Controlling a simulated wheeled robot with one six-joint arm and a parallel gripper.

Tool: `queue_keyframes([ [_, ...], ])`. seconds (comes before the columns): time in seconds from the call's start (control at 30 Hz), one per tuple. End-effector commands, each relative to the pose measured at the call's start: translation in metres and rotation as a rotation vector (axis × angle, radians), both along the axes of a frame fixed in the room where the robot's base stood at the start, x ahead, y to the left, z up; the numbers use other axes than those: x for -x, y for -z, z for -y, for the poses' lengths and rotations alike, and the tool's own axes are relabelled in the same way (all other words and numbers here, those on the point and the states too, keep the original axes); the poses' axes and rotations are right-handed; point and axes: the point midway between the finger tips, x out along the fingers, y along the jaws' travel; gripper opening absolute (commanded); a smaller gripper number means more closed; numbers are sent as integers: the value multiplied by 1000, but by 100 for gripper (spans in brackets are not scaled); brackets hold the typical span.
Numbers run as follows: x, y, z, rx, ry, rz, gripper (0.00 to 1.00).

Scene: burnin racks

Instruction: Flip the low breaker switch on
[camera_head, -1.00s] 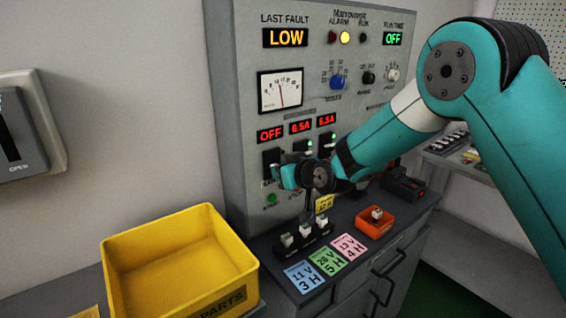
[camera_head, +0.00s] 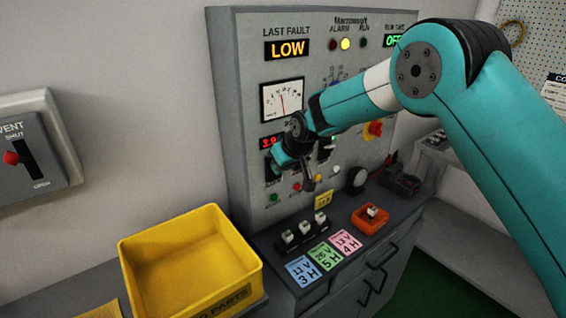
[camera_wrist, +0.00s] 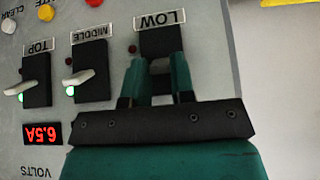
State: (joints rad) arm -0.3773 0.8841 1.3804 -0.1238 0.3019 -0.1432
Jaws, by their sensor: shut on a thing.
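The low breaker switch (camera_wrist: 161,42) is a black block under the LOW label (camera_wrist: 160,20) in the wrist view. My gripper (camera_wrist: 159,70) is at it, its two teal fingers shut on the switch's pale lever, which is mostly hidden between them. In the head view my gripper (camera_head: 282,160) is against the left end of the breaker row on the grey panel (camera_head: 240,100). The red display (camera_head: 268,142) above it shows a number, partly covered. The middle breaker (camera_wrist: 90,72) and top breaker (camera_wrist: 37,80) stand beside it, each with a green light near its lever.
A yellow parts bin (camera_head: 180,235) stands at the front left. An orange tray (camera_head: 370,219) and a row of small modules (camera_head: 303,234) sit on the ledge below the panel. A vent switch box (camera_head: 25,155) is on the left wall.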

Motion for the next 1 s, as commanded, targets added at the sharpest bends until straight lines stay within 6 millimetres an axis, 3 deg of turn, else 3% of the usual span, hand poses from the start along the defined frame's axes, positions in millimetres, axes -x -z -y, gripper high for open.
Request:
queue_keyframes([
  [0.43, -1, -1, 0, 4, 0, -4, 0],
  [0.47, -1, -1, 0, 4, 0, -4, 28],
  [0.57, -1, -1, 0, 4, 0, -4, 49],
  [0.87, 0, -1, 0, 4, 0, -6, 49],
  [1.0, 4, -11, 4, 3, 1, -4, 49],
])
